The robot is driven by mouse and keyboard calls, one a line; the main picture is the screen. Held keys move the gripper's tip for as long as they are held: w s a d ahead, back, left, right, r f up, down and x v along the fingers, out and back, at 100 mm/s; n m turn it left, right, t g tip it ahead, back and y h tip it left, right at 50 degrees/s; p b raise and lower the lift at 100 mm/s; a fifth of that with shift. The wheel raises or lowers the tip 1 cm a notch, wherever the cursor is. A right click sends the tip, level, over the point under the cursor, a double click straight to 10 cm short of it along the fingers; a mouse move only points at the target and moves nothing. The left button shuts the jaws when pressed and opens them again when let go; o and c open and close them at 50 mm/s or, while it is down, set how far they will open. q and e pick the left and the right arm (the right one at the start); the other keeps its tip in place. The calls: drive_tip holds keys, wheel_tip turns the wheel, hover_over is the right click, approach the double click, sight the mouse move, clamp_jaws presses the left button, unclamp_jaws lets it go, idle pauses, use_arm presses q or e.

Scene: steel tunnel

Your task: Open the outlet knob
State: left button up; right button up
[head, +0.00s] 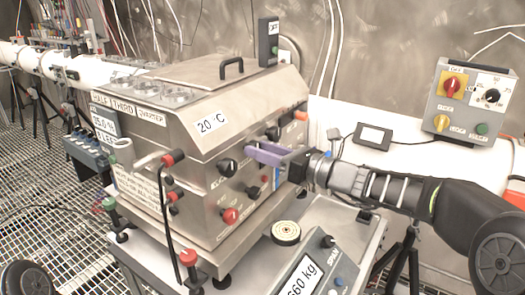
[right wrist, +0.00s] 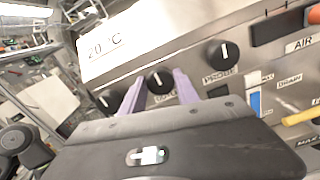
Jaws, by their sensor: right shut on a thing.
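The steel machine (head: 200,130) with a "20 °C" label stands in the middle of the head view. My right gripper (head: 252,151) reaches its sloped front from the right with purple fingers. In the right wrist view, the fingers stand on both sides of a black round knob (right wrist: 160,80) with a white mark, and are shut on it. The label under this knob is partly covered, so I cannot read it fully. A similar knob labelled PROBE (right wrist: 222,53) is to its right, and another black knob (right wrist: 105,99) to its left. My left gripper is out of view.
A grey scale (head: 325,245) reading 660 kg stands in front. A yellow and red switch box (head: 468,98) is at the right. A yellow handle (right wrist: 302,115) shows near DRAIN.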

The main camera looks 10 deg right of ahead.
clamp_jaws()
drive_tip(key=shift+a+f+n+b, duration=0.1)
drive_tip(key=shift+f+n+b, duration=0.05)
drive_tip(key=shift+n+b, duration=5.2)
drive_tip(key=shift+d+f+n+b, duration=0.1)
drive_tip(key=shift+f+n+b, duration=0.05)
drive_tip(key=shift+n+b, duration=5.2)
drive_tip(key=shift+a+f+n+b, duration=0.1)
drive_tip(key=shift+f+n+b, duration=0.05)
drive_tip(key=shift+n+b, duration=5.2)
drive_tip(key=shift+n+p, duration=0.65)
drive_tip(key=shift+n, duration=0.1)
